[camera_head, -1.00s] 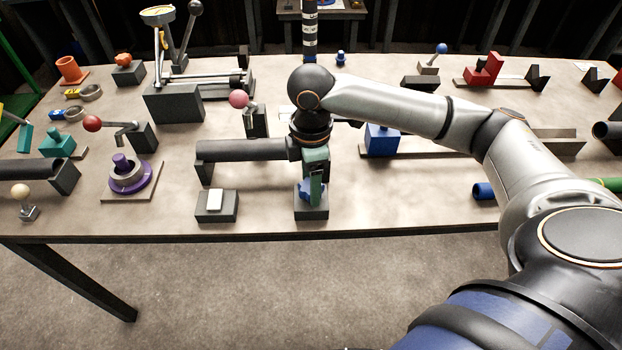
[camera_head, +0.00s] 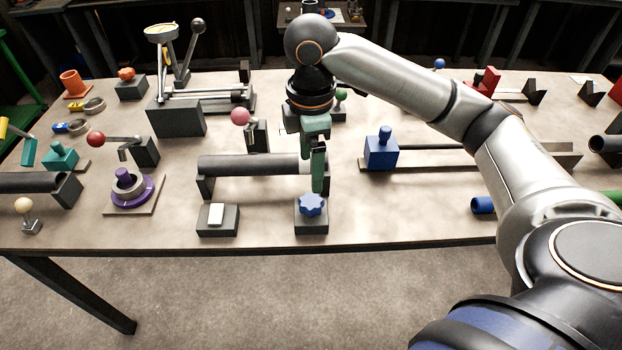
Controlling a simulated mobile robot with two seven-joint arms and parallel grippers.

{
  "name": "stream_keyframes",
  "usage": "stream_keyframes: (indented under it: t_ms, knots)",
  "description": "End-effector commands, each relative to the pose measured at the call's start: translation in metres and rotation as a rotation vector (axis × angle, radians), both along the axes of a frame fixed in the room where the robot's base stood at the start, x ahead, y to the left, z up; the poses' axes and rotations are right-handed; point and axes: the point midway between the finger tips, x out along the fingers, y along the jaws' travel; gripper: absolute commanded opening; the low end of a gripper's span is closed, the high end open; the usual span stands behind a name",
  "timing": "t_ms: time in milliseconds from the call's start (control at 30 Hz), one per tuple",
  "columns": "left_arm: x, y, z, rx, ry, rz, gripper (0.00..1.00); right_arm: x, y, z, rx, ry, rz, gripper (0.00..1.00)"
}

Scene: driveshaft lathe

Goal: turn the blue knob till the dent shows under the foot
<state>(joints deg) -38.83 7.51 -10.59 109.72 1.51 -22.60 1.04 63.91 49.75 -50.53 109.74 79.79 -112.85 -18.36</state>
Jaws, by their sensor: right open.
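The blue knob (camera_head: 312,205) is star-shaped and sits on a dark block (camera_head: 311,224) near the table's front edge. My right gripper (camera_head: 317,188) has green fingers that point down just above and behind the knob, apart from it as far as I can see. The gripper is open and empty. Behind the knob a dark grey shaft (camera_head: 245,166) lies level on supports, its right end partly behind my gripper. I cannot make out a dent or a foot on it. My left gripper is not in view.
A dark block with a white top plate (camera_head: 216,215) stands left of the knob. A pink ball lever (camera_head: 241,117) stands behind the shaft. A blue block on a rail (camera_head: 381,153) is to the right. The table front right of the knob is clear.

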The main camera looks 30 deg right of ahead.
Motion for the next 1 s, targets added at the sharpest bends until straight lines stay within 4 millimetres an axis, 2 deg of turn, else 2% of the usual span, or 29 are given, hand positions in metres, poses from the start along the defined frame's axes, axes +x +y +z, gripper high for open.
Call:
stream_keyframes:
  t_ms: [100,300,833,933,1000]
  knots:
    - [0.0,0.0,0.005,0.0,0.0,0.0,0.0,0.0,0.0,0.019,-0.001,-0.002,0.0,0.88]
    - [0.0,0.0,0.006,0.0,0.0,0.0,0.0,0.0,0.0,0.029,-0.001,0.001,0.0,0.88]
    - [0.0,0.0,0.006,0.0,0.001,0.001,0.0,0.0,0.001,0.027,0.0,0.001,0.0,0.88]
    - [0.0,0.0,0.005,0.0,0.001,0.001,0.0,-0.001,0.007,0.018,0.006,-0.001,0.004,0.88]
    - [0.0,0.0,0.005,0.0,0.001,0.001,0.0,-0.002,0.017,0.004,0.017,-0.01,0.008,0.88]
